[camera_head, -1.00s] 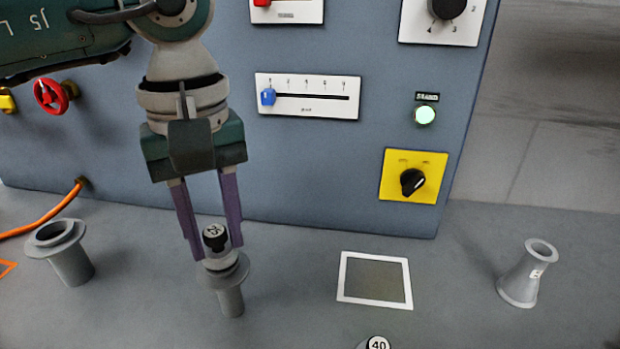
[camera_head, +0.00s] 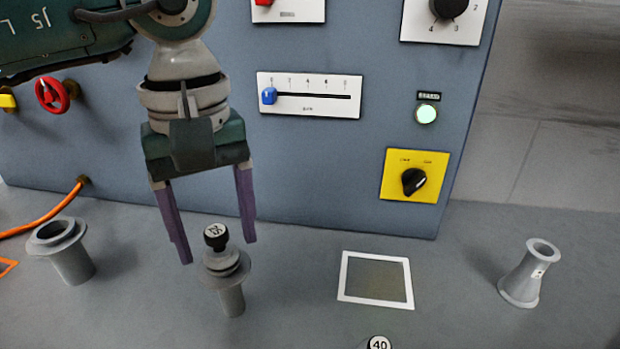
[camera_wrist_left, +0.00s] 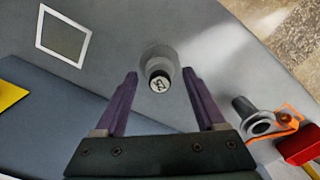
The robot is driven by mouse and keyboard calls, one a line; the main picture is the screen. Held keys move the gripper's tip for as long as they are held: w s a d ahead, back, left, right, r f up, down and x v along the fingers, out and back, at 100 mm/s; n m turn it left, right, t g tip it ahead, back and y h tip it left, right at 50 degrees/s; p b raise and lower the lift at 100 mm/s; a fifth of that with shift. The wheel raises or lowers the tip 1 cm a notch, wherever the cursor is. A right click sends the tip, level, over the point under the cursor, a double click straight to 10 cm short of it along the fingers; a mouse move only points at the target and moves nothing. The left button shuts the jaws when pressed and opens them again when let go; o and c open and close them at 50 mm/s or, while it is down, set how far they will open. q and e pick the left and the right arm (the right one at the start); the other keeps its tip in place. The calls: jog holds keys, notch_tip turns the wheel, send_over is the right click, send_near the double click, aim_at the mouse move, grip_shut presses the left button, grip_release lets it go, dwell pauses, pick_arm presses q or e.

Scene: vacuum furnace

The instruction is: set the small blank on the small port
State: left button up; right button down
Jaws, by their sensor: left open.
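The small blank (camera_head: 216,238) has a black knob with a white numbered top, which looks like 25. It sits on the flange of the small port (camera_head: 232,299), a grey upright pipe, and looks about level. The blank also shows in the left wrist view (camera_wrist_left: 159,82), over the round port flange (camera_wrist_left: 158,56). My left gripper (camera_head: 217,250) is open, its purple fingers apart on either side of the blank's knob and clear of it. The fingers also show in the left wrist view (camera_wrist_left: 160,75). My right gripper is in neither view.
A wider grey port (camera_head: 68,255) stands at left, near an orange hose (camera_head: 42,225). A white-framed square (camera_head: 376,279) lies right of the small port. A knob marked 40 (camera_head: 379,343) shows at the bottom edge. A flared grey pipe (camera_head: 529,273) stands at right. The panel (camera_head: 310,180) rises behind.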

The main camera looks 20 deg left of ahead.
pick_arm(q)
notch_tip(320, 180, up, 10)
jog(key=shift+b, duration=0.3)
dwell(0.5)
